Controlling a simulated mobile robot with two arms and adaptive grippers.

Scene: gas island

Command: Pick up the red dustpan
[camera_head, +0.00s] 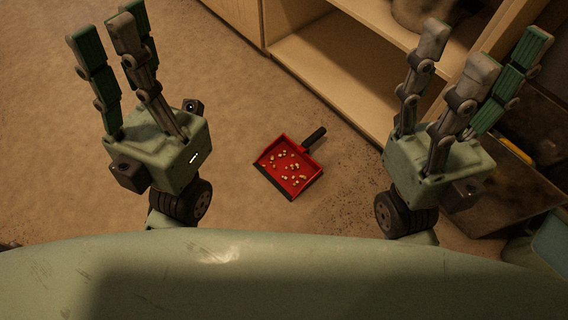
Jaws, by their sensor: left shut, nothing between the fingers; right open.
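The red dustpan (275,176) lies flat on the floor between my two grippers. Its black handle (314,138) points up and to the right, toward the shelf unit. Several small pale bits lie in the pan. My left gripper (113,42) is raised to the left of the dustpan, with its fingers pointing up in the picture; it is shut and empty. My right gripper (470,65) is raised to the right of the dustpan, open and empty. Neither gripper touches the dustpan.
A wooden shelf unit (320,62) stands behind the dustpan at the top right. A dark, dirty panel (525,160) and a bluish container (552,245) are at the right. The floor (45,150) is bare on the left, with dark crumbs right of the dustpan.

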